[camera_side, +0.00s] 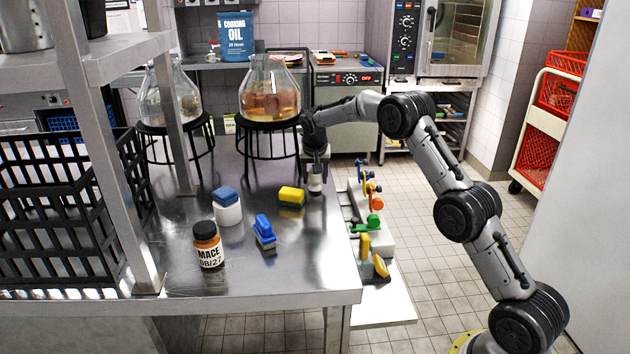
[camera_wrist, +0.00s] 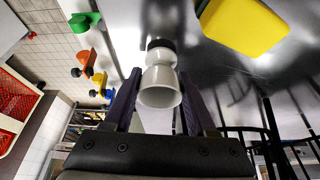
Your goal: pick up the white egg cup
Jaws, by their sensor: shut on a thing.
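The white egg cup (camera_side: 315,184) is upright by the right edge of the steel table (camera_side: 180,270). My gripper (camera_side: 315,172) comes down on it from above. In the wrist view the egg cup (camera_wrist: 160,88) sits between the two dark fingers of my gripper (camera_wrist: 160,78), its open rim facing the camera. The fingers are shut on it. A dark band and a pale patch, perhaps a reflection, show beyond its foot. I cannot tell whether the foot touches the table.
A yellow block (camera_side: 291,197) lies just left of the cup. A flask on a stand (camera_side: 270,95) is behind. Coloured knobs (camera_side: 375,222) line the right side.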

